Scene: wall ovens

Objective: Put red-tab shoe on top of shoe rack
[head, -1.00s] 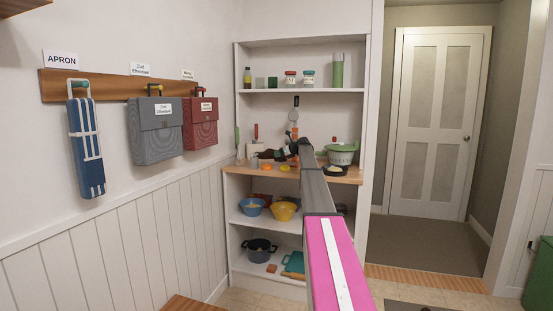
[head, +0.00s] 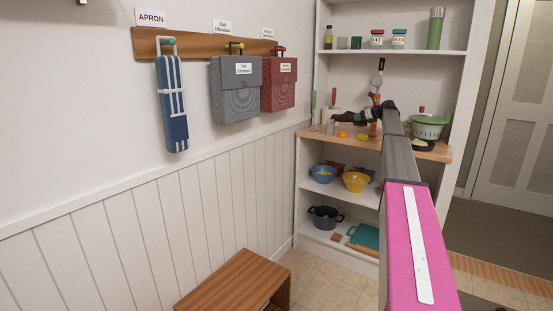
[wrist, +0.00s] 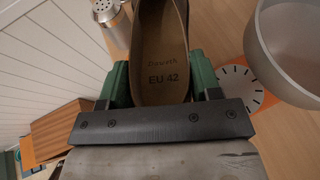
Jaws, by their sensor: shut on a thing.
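My gripper (wrist: 160,82) is shut on a dark shoe (wrist: 163,50), with a green finger on each side of its heel end. The tan insole reads "EU 42"; I see no red tab from here. A low brown wooden piece (head: 235,280), likely the shoe rack, stands at the bottom by the panelled wall. Its top looks bare, and its lower part is cut off by the frame.
Bowls (head: 356,181) and a dark pot (head: 325,217) sit on lower shelves. Bags (head: 235,90) hang on the left wall. Tiled floor between rack and cabinet looks clear.

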